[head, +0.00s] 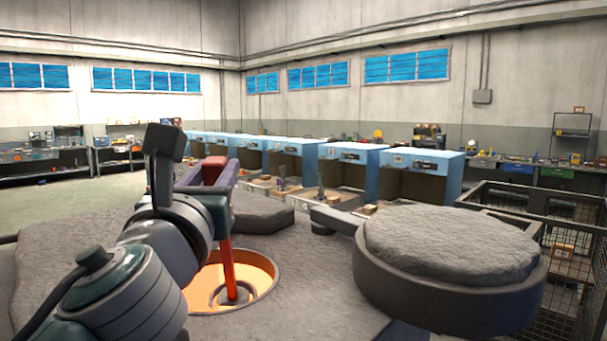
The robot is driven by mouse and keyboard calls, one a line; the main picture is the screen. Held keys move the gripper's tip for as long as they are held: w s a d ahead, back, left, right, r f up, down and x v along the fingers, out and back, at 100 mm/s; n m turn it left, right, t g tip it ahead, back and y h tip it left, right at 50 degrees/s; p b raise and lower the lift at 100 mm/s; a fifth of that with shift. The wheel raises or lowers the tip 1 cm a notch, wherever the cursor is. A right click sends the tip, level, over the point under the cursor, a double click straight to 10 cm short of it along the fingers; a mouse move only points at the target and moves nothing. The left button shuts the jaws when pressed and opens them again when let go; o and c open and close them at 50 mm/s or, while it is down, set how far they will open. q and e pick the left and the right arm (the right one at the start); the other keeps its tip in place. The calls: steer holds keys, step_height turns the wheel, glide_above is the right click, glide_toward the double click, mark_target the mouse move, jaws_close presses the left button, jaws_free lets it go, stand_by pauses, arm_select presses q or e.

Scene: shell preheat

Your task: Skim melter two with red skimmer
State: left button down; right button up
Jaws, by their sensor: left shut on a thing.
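The red skimmer (229,268) stands nearly upright in the round glowing orange opening of the melter (258,278). Its red shaft runs down into the opening, and a dark ring-shaped part shows around its lower end. My left gripper (214,182) is above the opening, shut on the top of the red skimmer. My left arm hides the opening's left side. I cannot read a number on the melter. A round lid with a rough grey top (450,245) sits to the right of the opening. My right gripper is not in view.
The grey melter top (315,260) spreads around the opening. A dark wire mesh cage (575,240) stands at the right. Blue-topped booths (350,153) line up behind, with shelves and benches along the walls. Open floor shows at the left.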

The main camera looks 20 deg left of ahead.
arm_select(q)
steer(key=shift+w+d+r, duration=0.1)
steer(key=shift+w+d, duration=0.2)
steer(key=shift+w, duration=0.35)
steer(key=shift+r, duration=0.1)
step_height(320, 180, up, 11)
steer(key=p, duration=1.1)
stand_by(0.3)
